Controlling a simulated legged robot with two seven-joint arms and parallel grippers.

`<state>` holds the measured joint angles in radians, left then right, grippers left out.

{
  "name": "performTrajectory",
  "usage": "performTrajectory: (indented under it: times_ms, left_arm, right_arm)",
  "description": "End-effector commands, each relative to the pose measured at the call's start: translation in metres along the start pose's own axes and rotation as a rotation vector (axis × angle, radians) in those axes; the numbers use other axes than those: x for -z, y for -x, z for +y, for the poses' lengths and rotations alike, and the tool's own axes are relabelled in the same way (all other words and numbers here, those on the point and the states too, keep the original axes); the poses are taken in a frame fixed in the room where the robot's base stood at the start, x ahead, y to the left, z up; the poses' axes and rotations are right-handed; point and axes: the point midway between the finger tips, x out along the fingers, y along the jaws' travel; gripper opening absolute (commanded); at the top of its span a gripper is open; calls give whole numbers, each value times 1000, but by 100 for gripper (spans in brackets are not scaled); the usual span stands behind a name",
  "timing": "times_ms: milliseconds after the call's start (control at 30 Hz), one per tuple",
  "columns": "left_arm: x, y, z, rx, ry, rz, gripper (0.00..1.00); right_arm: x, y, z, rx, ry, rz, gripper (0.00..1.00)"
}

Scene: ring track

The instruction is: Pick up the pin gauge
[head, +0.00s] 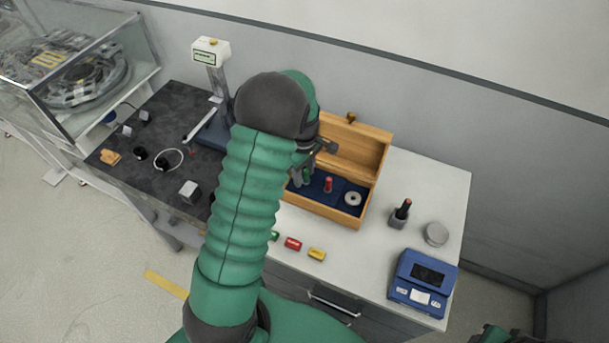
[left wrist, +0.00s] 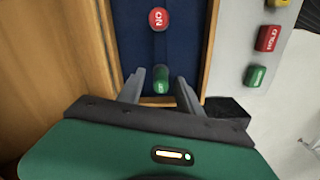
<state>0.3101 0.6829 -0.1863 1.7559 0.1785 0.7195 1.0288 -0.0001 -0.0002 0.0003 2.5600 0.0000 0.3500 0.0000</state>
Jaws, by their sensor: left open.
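A green-topped pin gauge (left wrist: 161,78) stands in the blue-lined part of the wooden box (head: 337,214). A red-topped one (head: 328,184) stands beside it, and its round top also shows in the left wrist view (left wrist: 158,19). My left gripper (head: 304,174) is over the left end of the box, pointing down. Its two fingers (left wrist: 160,90) are apart, with the green top between or just beyond their tips. I cannot tell whether they touch it. My own arm hides part of the box in the head view. My right gripper is out of view.
The box's open lid (head: 357,147) stands up behind. A ring (head: 352,198) lies in the box. Red (head: 293,243) and yellow (head: 317,254) tags lie in front. A blue device (head: 423,280) and a dark holder (head: 400,216) stand right. A height gauge (head: 212,75) stands left.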

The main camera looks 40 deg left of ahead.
Motion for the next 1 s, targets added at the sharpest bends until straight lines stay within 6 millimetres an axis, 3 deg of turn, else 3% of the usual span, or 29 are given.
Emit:
performTrajectory:
  times_ms: [233, 567, 1000]
  left_arm:
    - [-4, -4, 0, -1, -2, 3, 42]
    - [-1, -5, 0, 0, -2, 0, 0]
    - [1, -2, 0, 0, 0, 4, 0]
  right_arm:
    - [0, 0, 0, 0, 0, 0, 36]
    - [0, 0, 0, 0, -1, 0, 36]
    - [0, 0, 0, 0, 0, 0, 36]
